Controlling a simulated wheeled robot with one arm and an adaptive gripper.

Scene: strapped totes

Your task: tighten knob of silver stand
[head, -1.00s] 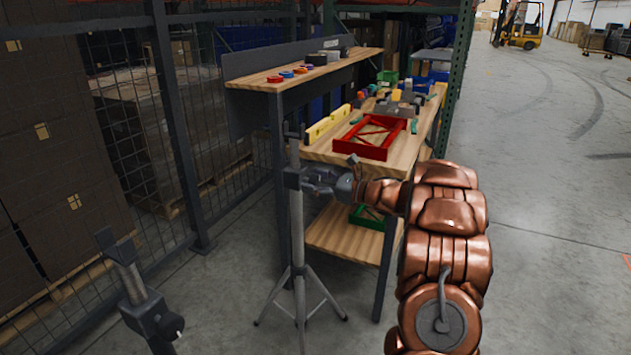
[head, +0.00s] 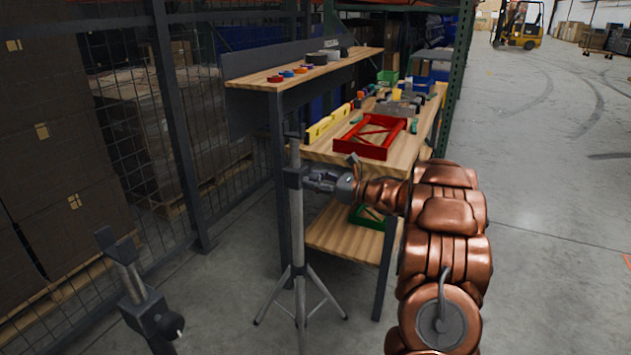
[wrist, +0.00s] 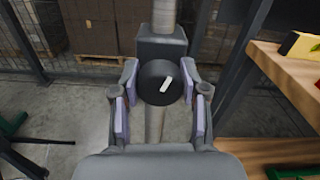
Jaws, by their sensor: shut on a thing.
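The silver stand (head: 297,225) stands upright on its tripod legs in front of the workbench in the head view. Its pole (wrist: 164,16) and dark clamp block (wrist: 161,44) show in the wrist view. A round black knob (wrist: 161,83) with a white mark sits on the block and faces the wrist camera. My gripper (wrist: 160,98) has one finger on each side of the knob and is shut on it. In the head view my gripper (head: 318,181) reaches the stand's collar from the right, and the knob is hidden there.
A second, darker stand (head: 150,315) with a black knob is at the lower left. The wooden workbench (head: 335,152) holds a red frame (head: 369,137) and yellow level (head: 327,122), close behind my gripper. A wire fence (head: 140,120) runs along the left. Open floor lies right.

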